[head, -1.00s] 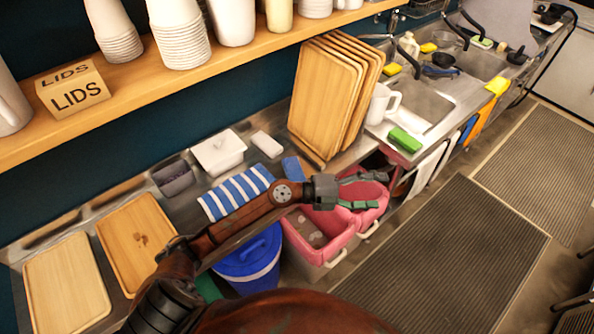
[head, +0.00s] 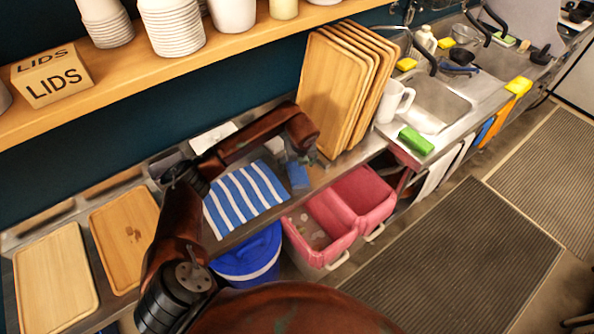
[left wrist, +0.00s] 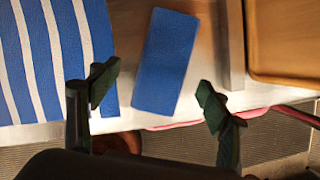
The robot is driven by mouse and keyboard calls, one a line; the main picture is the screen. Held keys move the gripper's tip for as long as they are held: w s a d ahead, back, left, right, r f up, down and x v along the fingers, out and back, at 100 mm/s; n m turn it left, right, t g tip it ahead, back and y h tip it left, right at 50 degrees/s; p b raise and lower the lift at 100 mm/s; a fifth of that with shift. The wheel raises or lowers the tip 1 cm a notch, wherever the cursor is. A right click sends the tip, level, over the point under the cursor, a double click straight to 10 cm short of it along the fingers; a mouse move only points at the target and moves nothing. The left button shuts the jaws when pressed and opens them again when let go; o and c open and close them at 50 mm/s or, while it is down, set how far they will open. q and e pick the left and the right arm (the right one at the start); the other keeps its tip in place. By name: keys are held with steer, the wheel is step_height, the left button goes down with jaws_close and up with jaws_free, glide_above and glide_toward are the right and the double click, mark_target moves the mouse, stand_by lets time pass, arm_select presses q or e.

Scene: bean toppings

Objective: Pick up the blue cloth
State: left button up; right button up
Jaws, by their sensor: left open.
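The blue cloth (head: 298,175) is a small solid blue rectangle lying flat on the metal counter, right of a blue-and-white striped towel (head: 243,197). In the left wrist view the blue cloth (left wrist: 165,62) appears between and beyond the fingertips, with the striped towel (left wrist: 50,60) to its left. My left gripper (left wrist: 157,88) is open and empty, with one finger on each side of the cloth in the picture. In the head view my left gripper (head: 300,158) is partly hidden by its own wrist and points down close above the cloth. My right gripper is not in view.
Upright wooden trays (head: 333,92) stand just right of the cloth. A shelf (head: 150,65) with cups and a lids box (head: 52,76) runs above. Pink bins (head: 335,245) and a blue bucket (head: 250,262) are below the counter's front edge. A sink (head: 440,100) is farther right.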

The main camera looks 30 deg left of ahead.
mark_target(296, 169)
arm_select(q)
steer(key=shift+w+x, duration=0.15)
steer(key=shift+x, duration=1.05)
steer(key=shift+w+x, duration=0.15)
steer(key=shift+x, duration=1)
steer(key=shift+r, duration=0.1)
steer(key=shift+c, duration=0.4)
steer(key=c, duration=1.3)
steer(key=shift+r, duration=0.1)
